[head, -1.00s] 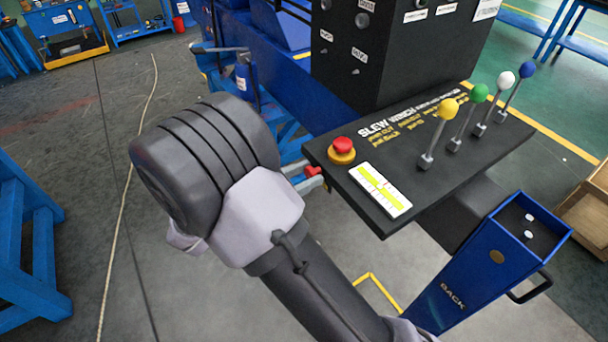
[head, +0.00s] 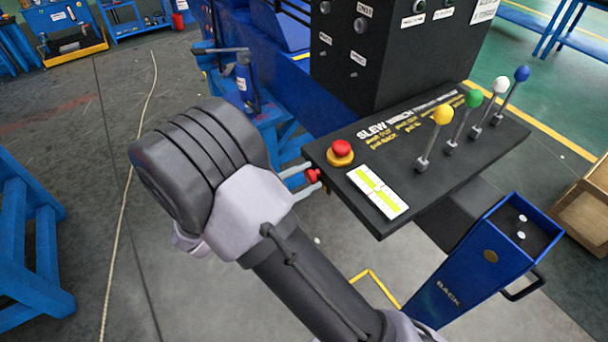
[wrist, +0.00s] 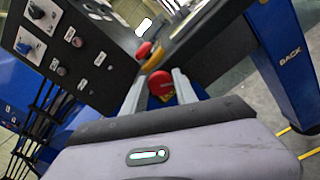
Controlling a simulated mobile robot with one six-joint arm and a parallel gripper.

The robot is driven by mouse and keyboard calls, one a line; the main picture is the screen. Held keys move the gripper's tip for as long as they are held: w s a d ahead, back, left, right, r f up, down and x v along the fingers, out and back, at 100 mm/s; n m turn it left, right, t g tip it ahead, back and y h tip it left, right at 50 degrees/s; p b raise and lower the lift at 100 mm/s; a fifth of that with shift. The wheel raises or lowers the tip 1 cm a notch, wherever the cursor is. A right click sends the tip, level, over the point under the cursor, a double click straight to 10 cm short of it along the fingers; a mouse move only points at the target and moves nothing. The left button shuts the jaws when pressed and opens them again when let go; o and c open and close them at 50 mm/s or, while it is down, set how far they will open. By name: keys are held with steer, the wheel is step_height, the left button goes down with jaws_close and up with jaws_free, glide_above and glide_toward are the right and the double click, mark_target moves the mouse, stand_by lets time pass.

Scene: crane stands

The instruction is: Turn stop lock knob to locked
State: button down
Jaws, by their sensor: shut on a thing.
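The stop lock knob, a red knob (head: 313,175), sits on the left side of the black control console (head: 330,190). It also shows in the wrist view as a red knob (wrist: 161,82) with a yellow patch. My gripper (head: 307,179) reaches it from the left, its two pale fingers on either side of the knob. It is shut on the knob. In the wrist view the fingers (wrist: 160,88) flank the knob. The knob's locked or unlocked marking is not readable.
A red mushroom button on a yellow base (head: 341,150) stands on the console top, close above the knob. Levers with coloured balls (head: 442,115) stand to its right. A tall black panel (head: 375,55) rises behind. Blue stands (head: 38,250) are at the left.

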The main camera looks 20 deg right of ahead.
steer(key=m+b, duration=0.1)
steer(key=m, duration=0.5)
steer(key=shift+s+f, duration=0.1)
steer(key=shift+f, duration=0.05)
steer(key=m+b, duration=0.1)
steer(key=m, duration=0.4)
steer(key=shift+b, duration=0.35)
steer(key=shift+m, duration=0.3)
steer(key=c, duration=1)
jaws_free()
steer(key=p+v, duration=0.3)
steer(key=v, duration=1.4)
steer(key=shift+a, duration=0.2)
